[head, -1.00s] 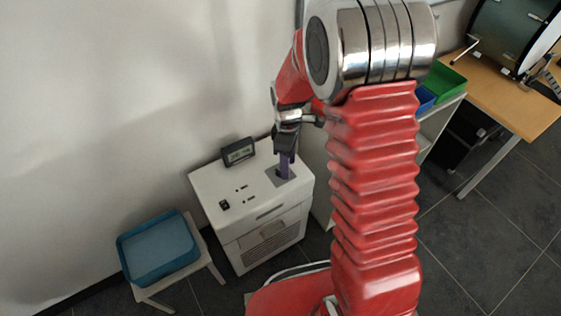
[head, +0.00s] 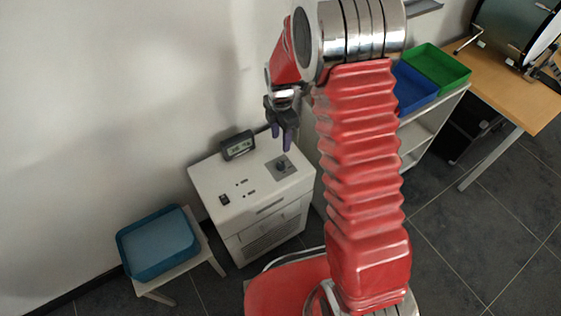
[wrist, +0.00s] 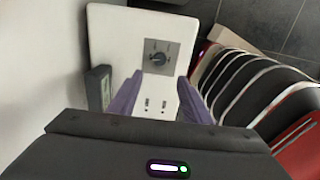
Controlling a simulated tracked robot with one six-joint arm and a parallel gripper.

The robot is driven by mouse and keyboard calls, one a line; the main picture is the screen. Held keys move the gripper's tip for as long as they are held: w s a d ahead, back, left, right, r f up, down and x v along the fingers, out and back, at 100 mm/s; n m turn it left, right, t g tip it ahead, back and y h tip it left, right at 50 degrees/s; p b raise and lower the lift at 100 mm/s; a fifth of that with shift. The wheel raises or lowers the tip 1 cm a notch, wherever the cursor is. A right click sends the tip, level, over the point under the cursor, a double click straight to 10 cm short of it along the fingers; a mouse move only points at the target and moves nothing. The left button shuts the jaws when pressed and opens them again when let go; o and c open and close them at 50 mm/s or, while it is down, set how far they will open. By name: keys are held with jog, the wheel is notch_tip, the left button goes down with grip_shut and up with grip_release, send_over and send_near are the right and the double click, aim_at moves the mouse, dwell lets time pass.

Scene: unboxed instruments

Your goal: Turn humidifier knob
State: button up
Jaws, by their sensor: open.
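The humidifier (head: 222,196) is a white box against the wall with a grey knob plate on its top. The dark knob (head: 281,164) sits on that plate and also shows in the wrist view (wrist: 158,59), where its pointer is visible. My gripper (head: 287,146) is above the humidifier's top, near the knob and clear of it. In the wrist view my gripper (wrist: 160,98) has its two purple-grey fingers spread apart with nothing between them. The knob lies beyond the fingertips there and is fully visible.
A small dark display (head: 238,146) stands at the back of the humidifier's top. A stool with a blue tray (head: 123,250) is at the left. A shelf with a blue bin (head: 414,105) and green bin (head: 458,81) is at the right, before a wooden desk (head: 540,112).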

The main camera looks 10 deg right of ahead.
aim_at(280, 164)
jog(key=shift+f, duration=0.1)
notch_tip(280, 164, down, 14)
jog(key=shift+r, duration=0.2)
dwell(0.5)
jog(key=shift+a, duration=0.1)
jog(key=c, duration=1)
